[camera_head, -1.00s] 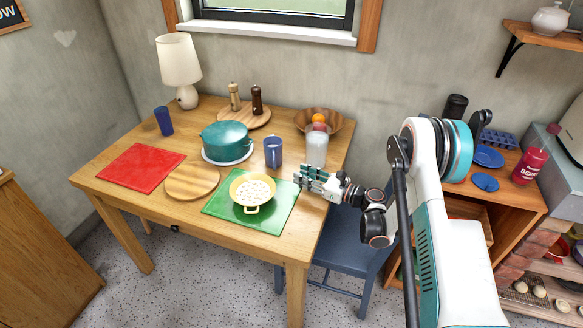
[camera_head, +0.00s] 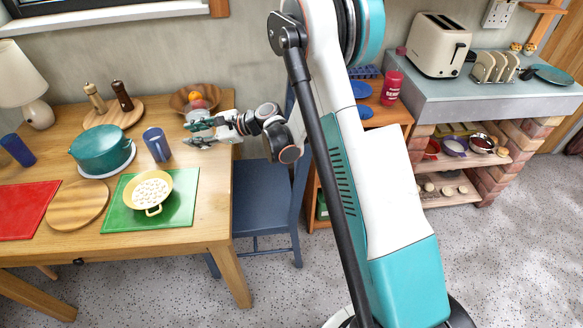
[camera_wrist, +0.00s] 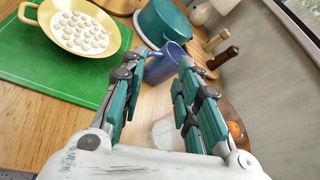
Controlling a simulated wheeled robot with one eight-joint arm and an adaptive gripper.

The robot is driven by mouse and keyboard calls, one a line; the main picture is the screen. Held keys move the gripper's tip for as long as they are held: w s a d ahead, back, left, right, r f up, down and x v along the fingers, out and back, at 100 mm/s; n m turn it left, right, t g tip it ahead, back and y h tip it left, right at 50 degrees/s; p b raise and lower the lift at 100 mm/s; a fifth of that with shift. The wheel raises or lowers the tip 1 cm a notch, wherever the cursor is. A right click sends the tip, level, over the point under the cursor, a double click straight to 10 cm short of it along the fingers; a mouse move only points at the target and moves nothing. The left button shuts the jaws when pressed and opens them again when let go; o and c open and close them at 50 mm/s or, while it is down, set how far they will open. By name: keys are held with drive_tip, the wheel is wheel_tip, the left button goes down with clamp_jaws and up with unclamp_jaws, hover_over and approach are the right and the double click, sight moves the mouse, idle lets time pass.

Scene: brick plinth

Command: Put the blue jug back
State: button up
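The blue jug (camera_head: 157,144) stands upright on the wooden table, just behind the green mat and right of the teal pot. It also shows in the wrist view (camera_wrist: 164,64), beyond and between my fingers, its handle towards the left finger. My gripper (camera_head: 192,134) is to the right of the jug, above the table's right side. In the wrist view my gripper (camera_wrist: 160,70) has its fingers spread with nothing held between them. The jug looks apart from the fingers, though its lower part is partly hidden.
A clear glass (camera_wrist: 166,133) stands close by my gripper. A yellow pan (camera_head: 151,190) sits on the green mat (camera_head: 120,217). The teal pot (camera_head: 100,148), fruit bowl (camera_head: 181,101) and mills board (camera_head: 113,114) stand nearby. A blue chair (camera_head: 262,190) is at the table's right. A toaster (camera_head: 437,45) stands on the counter.

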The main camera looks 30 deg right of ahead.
drive_tip(key=s+d+r+n+g+h, duration=0.1)
drive_tip(key=s+d+r+n+h, duration=0.15)
drive_tip(key=s+r+n, duration=0.4)
drive_tip(key=s+d+r+n+h, duration=0.1)
drive_tip(key=s+r+n+h, duration=0.25)
drive_tip(key=s+r, duration=0.5)
drive_tip(key=s+d+n+h, duration=0.3)
drive_tip(key=s+d+n, duration=0.1)
drive_tip(key=s, duration=0.7)
drive_tip(key=s+d+n+h, duration=0.3)
drive_tip(key=s+d+n, duration=0.2)
drive_tip(key=s, duration=0.6)
drive_tip(key=shift+s+d+f, duration=0.2)
drive_tip(key=shift+d+f, duration=0.15)
drive_tip(key=shift+f, duration=0.1)
